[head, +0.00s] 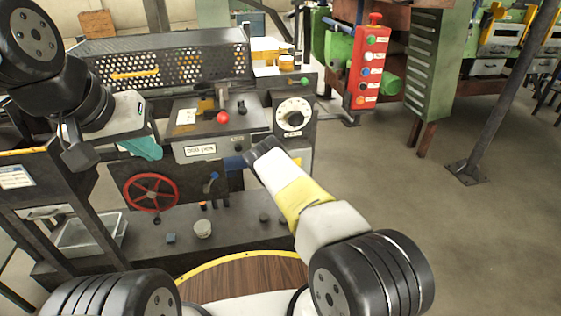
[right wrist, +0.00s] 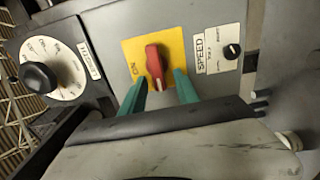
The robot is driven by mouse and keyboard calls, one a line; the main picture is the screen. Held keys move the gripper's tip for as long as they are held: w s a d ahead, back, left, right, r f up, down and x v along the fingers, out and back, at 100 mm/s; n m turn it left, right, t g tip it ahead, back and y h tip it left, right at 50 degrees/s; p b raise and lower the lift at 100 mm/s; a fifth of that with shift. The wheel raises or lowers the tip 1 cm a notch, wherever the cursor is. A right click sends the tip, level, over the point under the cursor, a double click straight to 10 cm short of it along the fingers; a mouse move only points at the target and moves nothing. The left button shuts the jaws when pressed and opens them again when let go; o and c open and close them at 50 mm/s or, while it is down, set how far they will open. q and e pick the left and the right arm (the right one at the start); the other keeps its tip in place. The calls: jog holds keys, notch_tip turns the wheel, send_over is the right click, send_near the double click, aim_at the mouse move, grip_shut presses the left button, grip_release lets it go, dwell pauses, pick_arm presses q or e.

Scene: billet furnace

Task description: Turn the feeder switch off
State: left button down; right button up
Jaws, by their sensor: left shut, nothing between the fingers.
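The feeder switch, a red handle (right wrist: 155,62) on a yellow plate (right wrist: 174,48), is in the right wrist view. An "ON" label shows at the plate's left edge. My right gripper (right wrist: 160,80) has its two green fingers apart, one each side of the handle's lower end; I cannot tell if they touch it. In the head view a yellow patch of the plate (head: 294,163) shows beside my right forearm, which hides the handle. My left gripper (head: 145,147) is shut and empty, over the machine's left side.
A black dial knob (right wrist: 38,77) and a small black speed knob (right wrist: 232,51) flank the switch. The machine also has a red ball knob (head: 223,117) and a red handwheel (head: 151,193). A red button box (head: 369,65) hangs behind. Open floor lies to the right.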

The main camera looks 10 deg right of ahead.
jog(key=s, duration=0.7)
jog(key=shift+s+d, duration=0.15)
jog(key=shift+s, duration=0.25)
